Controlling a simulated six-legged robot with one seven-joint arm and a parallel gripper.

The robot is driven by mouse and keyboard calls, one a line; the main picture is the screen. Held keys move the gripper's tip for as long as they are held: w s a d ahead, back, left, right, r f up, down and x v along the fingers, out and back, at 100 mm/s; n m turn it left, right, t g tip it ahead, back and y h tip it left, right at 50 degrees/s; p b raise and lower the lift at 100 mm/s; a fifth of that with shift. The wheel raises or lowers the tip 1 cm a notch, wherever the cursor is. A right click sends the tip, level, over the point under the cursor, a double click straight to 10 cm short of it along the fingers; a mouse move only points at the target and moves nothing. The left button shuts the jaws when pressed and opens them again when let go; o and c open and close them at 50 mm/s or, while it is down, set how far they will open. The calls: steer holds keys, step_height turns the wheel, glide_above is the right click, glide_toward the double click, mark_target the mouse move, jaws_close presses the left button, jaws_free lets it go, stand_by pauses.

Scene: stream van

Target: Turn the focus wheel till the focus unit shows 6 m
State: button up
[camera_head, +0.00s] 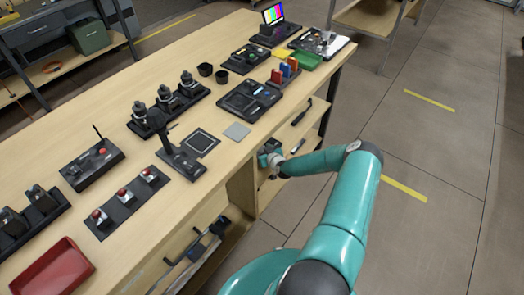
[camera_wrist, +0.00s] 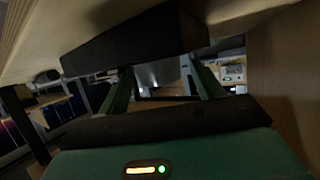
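My gripper (camera_head: 268,154) is at the near long edge of the workbench, around the open shelf bay and low against the table edge. In the wrist view its two green fingers (camera_wrist: 163,92) stand apart with nothing visible between them. No focus wheel or 6 m reading can be made out. Candidates on the bench are a black box with an antenna and an orange-red knob (camera_head: 92,163) and a dark panel unit with small keys (camera_head: 249,100). I cannot tell which is the focus unit; both are apart from my gripper.
The wooden workbench (camera_head: 155,215) also carries red-button boxes (camera_head: 124,195), a dark upright stand (camera_head: 176,155), a red tray (camera_head: 55,270) and a colour-bar screen (camera_head: 272,14). In the wrist view a dark slab (camera_wrist: 135,40) hangs close above the fingers. The floor at right is clear.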

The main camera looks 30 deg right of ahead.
steer(key=c, duration=1)
steer(key=shift+o, duration=0.2)
steer(key=shift+w+a, duration=0.1)
steer(key=shift+a, duration=0.05)
steer(key=shift+a+m+h, duration=0.1)
steer(key=shift+m+h, duration=0.2)
steer(key=shift+m, duration=0.1)
steer(key=shift+a+m+h, duration=0.1)
steer(key=shift+m+h, duration=0.4)
steer(key=shift+h, duration=0.2)
steer(key=shift+w+m+g+h, duration=0.1)
steer(key=shift+m+g+h, duration=0.3)
steer(key=shift+m+h, duration=0.4)
steer(key=shift+h, duration=0.4)
